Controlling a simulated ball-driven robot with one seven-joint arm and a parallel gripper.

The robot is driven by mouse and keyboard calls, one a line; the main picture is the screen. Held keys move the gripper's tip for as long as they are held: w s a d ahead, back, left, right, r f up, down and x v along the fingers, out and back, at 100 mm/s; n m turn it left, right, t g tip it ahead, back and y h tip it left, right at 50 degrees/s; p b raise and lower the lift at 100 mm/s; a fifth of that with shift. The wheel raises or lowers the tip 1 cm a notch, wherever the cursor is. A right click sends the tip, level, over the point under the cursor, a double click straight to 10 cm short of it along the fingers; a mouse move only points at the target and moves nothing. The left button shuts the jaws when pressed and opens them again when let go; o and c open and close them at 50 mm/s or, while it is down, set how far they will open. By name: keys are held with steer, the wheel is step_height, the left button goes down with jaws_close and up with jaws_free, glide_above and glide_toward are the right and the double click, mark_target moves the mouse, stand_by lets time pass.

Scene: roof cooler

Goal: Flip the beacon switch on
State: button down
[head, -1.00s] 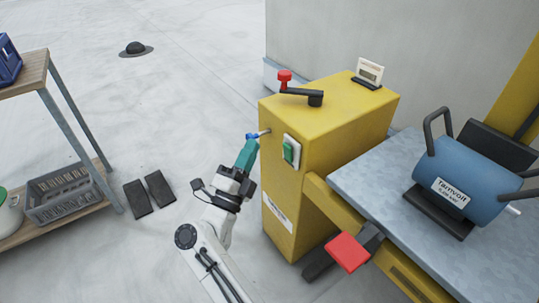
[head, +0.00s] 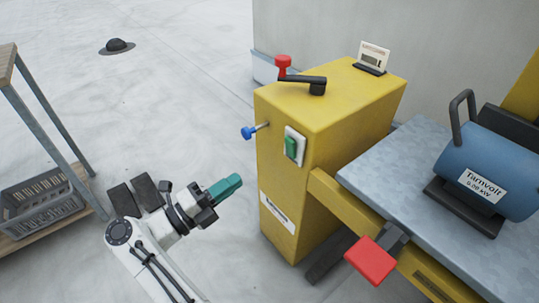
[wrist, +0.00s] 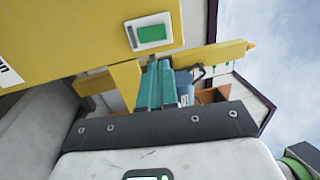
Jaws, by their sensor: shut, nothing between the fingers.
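A yellow cabinet (head: 290,195) stands in the middle of the head view. A blue-tipped lever (head: 248,133) sticks out from its left face, tilted slightly down. A green rocker in a white plate (head: 293,147) is on its front face; it also shows in the wrist view (wrist: 151,33). No label reading "beacon" is legible, so I cannot tell which control is the beacon switch. My gripper (head: 236,181), with teal fingers, is shut and empty. It is below and left of the lever and the rocker, apart from both. The fingers also show in the wrist view (wrist: 155,85).
A red crank handle (head: 283,66) and a small display card (head: 373,57) are on the cabinet top. A red pedal (head: 370,261) juts out low in front. A grey bench (head: 385,180) bears a blue motor (head: 487,170).

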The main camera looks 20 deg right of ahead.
mark_target(288, 144)
steer(key=b+x, duration=0.1)
steer(key=x, duration=1.2)
steer(key=shift+d+b, duration=0.3)
steer(key=shift+b, duration=0.1)
steer(key=shift+d+r, duration=0.1)
steer(key=shift+d, duration=0.05)
steer(key=shift+w, duration=0.1)
steer(key=shift+r, duration=0.1)
steer(key=shift+d+r+y+p, duration=0.25)
steer(key=shift+r+y+p, duration=0.15)
steer(key=shift+p, duration=0.85)
steer(key=shift+f+b, duration=0.4)
steer(key=shift+b, duration=0.05)
